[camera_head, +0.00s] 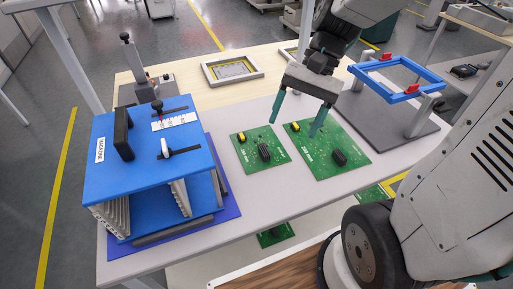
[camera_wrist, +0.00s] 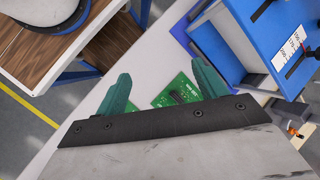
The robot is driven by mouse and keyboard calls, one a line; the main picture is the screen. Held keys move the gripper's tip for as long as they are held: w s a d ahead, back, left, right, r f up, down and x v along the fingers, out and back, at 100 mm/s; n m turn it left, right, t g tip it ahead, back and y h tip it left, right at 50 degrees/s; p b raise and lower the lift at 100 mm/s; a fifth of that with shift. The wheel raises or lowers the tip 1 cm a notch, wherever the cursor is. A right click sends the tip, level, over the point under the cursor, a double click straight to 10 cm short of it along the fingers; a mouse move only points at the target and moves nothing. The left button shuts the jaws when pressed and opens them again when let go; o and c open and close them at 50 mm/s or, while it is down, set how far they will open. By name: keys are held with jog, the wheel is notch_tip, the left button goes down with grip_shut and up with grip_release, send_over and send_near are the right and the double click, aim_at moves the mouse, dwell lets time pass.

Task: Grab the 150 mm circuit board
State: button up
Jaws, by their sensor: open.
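The 150 mm circuit board (camera_head: 250,159), the smaller green board with a yellow part and a dark part, lies flat on the light table. My gripper (camera_head: 296,121) is open and empty, above the table, with its teal fingers over the area between this board and the larger green one. In the wrist view my gripper (camera_wrist: 161,70) has its fingers spread wide. A green board (camera_wrist: 182,84), probably the smaller one, shows between them, partly hidden by the gripper body and right finger.
A larger green board (camera_head: 318,163) lies just right of the smaller one. A blue magazine (camera_head: 180,137) stands on the left. A blue frame fixture (camera_head: 427,78) stands at the right. A framed screen (camera_head: 232,69) lies behind. Bare table lies in front of the boards.

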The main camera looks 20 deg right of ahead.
jog(key=w+d+f+m+y, duration=0.2)
jog(key=w+f+m+y, duration=0.35)
jog(key=w+f, duration=0.3)
jog(key=m+t+y, duration=0.3)
jog(key=m, duration=0.4)
send_near(265, 150)
jog(key=a, duration=0.3)
jog(key=shift+n+h, duration=0.25)
jog(key=shift+w+a+f, duration=0.1)
jog(key=shift+f, duration=0.2)
jog(key=x, duration=0.7)
jog(key=shift+a+f, duration=0.15)
jog(key=shift+f, duration=0.15)
jog(key=c, duration=1.4)
jog(key=shift+o, duration=0.2)
jog(key=shift+r, duration=0.1)
